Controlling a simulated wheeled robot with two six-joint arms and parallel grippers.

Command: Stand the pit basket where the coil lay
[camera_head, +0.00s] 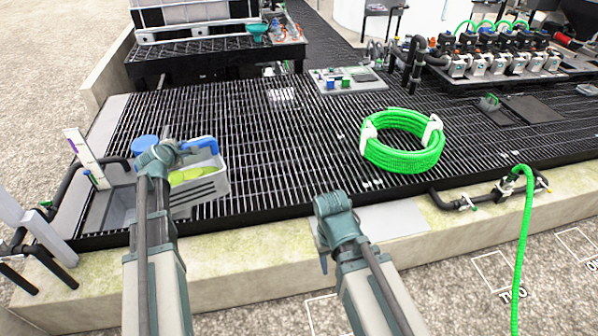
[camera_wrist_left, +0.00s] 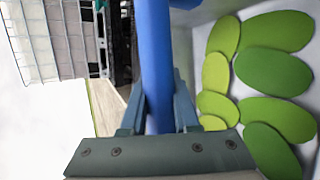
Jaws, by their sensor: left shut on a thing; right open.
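The pit basket (camera_head: 205,187) is a grey slotted box with a blue handle and green oval pieces inside. It is at the left of the head view, over the grating beside a grey recess (camera_head: 108,210). My left gripper (camera_head: 183,150) is shut on the blue handle (camera_wrist_left: 156,60), which runs between its fingers in the left wrist view. The green pieces (camera_wrist_left: 272,72) lie to the right there. The green hose coil (camera_head: 403,155), with white ties, lies on the grating right of centre. My right gripper (camera_head: 323,260) is open, low in front of the grating; its fingers are mostly hidden.
The black grating (camera_head: 290,140) is clear between basket and coil. A small grey panel with coloured blocks (camera_head: 347,80) stands behind. A pump row (camera_head: 495,60) is at the back right. A pale plate (camera_head: 390,222) lies on the front concrete edge, and a green hose (camera_head: 522,240) hangs right.

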